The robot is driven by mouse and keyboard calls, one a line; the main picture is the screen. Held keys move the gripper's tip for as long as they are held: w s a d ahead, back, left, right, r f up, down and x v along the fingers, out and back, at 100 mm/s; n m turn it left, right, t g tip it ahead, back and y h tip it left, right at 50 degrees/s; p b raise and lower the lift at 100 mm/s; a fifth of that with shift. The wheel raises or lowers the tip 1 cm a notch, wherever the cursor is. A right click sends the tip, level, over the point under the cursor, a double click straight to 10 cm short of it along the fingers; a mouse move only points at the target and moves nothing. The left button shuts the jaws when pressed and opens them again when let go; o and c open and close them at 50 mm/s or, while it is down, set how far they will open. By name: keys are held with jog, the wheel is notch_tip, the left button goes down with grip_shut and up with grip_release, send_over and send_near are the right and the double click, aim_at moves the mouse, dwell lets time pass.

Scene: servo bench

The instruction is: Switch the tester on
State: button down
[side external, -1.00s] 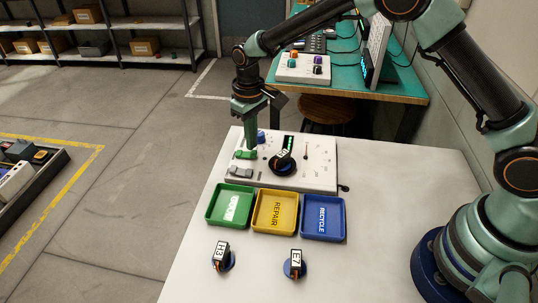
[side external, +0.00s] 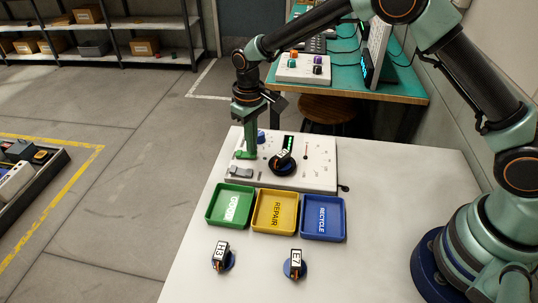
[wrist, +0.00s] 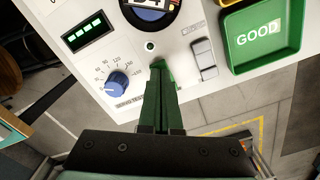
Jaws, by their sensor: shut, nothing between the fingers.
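The tester (side external: 320,170) is a white panel box on the white table; it also shows in the wrist view (wrist: 180,25). My gripper (side external: 250,155) is shut and empty, its fingertips down at a green switch (side external: 241,155) on the tester's left part. In the wrist view the fingertips (wrist: 160,72) cover most of that switch, so its position and exact contact are hidden. A grey rocker (wrist: 204,58) sits beside it. The small display (wrist: 87,31) shows lit green bars. A labelled servo (side external: 283,156) sits in the tester's round black holder.
A blue dial (wrist: 117,80) is close to the fingers. Green (side external: 214,216), yellow (side external: 258,224) and blue (side external: 341,226) trays stand in front of the tester. Two servos, H3 (side external: 221,254) and E7 (side external: 295,263), stand nearer the camera. The table's right side is clear.

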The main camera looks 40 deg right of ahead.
jog(key=shift+f, duration=0.55)
jog(key=shift+r, duration=3.55)
jog(key=shift+r, duration=0.1)
notch_tip(320, 180, up, 7)
jog(key=t, duration=0.1)
send_over(270, 157)
jog(key=s+d+r+m+t, duration=0.2)
jog(key=s+d+r, duration=0.3)
jog(key=s+r, duration=0.1)
jog(key=s+d+r+m+t, duration=0.1)
jog(key=s+d, duration=0.4)
jog(key=s, duration=0.7)
jog(key=shift+d+t, duration=0.4)
jog(key=shift+t, duration=0.4)
